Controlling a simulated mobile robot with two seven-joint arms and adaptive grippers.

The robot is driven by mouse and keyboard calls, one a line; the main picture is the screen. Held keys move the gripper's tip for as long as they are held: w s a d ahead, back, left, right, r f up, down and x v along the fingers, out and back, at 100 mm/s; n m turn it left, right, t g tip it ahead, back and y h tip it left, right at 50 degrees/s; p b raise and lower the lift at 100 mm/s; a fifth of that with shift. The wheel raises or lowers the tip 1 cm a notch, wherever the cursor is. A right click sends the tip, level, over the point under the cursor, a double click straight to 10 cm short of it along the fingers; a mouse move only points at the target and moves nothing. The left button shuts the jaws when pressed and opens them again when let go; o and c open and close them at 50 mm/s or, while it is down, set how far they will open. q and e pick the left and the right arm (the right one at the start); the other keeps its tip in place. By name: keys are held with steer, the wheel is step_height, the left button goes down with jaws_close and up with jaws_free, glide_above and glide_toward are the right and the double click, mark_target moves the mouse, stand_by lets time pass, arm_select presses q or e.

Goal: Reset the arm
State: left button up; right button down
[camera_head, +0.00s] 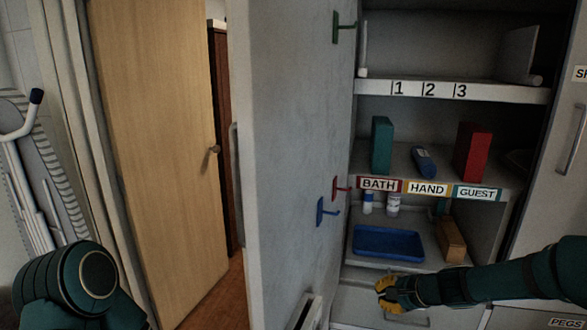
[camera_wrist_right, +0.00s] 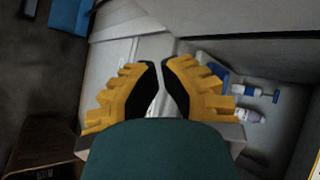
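My right gripper (camera_head: 381,291) reaches in from the right in the head view, in front of the lower cabinet, just above a drawer handle (camera_head: 405,318). In the right wrist view my right gripper (camera_wrist_right: 161,63) has its yellow fingers with black pads close together. A narrow gap shows between them, with pale surface behind and no clearly held object. Whether it touches the drawer front (camera_head: 355,306) cannot be told. A rounded dark green part of my left arm (camera_head: 65,285) shows at the lower left. My left gripper is not seen.
A cabinet with its grey door (camera_head: 290,150) open holds a teal box (camera_head: 381,145), red box (camera_head: 473,152), blue bottle (camera_head: 424,160), blue tray (camera_head: 388,242) and brown box (camera_head: 451,241). Hooks stick out from the door. A wooden door (camera_head: 160,150) stands behind at left.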

steer(key=s+a+f+n+g+h, duration=0.1)
steer(key=s+a+f+n+g, duration=0.2)
steer(key=s+a+f+n, duration=0.3)
steer(key=s+a+f+n+g+h, duration=0.1)
steer(key=s+a+f+n+g, duration=0.2)
steer(key=s+f, duration=1.4)
steer(key=s+a+n, duration=0.2)
steer(key=s+a, duration=0.1)
steer(key=shift+f+n, duration=0.3)
steer(key=shift+n, duration=0.1)
